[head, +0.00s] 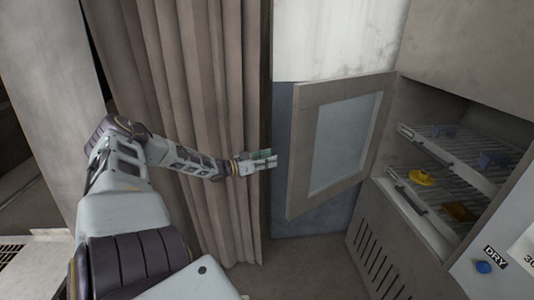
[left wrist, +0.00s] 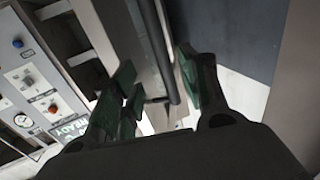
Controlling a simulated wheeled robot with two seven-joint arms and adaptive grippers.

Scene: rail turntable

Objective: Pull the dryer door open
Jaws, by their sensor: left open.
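The dryer door (head: 300,155), a beige frame with a glass window (head: 343,140), stands swung wide open in the head view, its hinge side at the right. My left gripper (head: 273,160) is just left of the door's free edge, in front of the curtain, with a small visible gap. In the left wrist view the green fingers of my left gripper (left wrist: 160,92) are spread. A dark bar handle (left wrist: 158,45) runs down the picture between them; I cannot tell if they touch it. The handle is hidden in the head view. My right gripper is out of view.
The dryer (head: 455,50) is open at the right, with wire racks (head: 455,160) holding a yellow piece (head: 422,177) and several others. A DRY panel with a blue button (head: 483,267) is at lower right. A brown curtain (head: 200,100) hangs behind my left arm.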

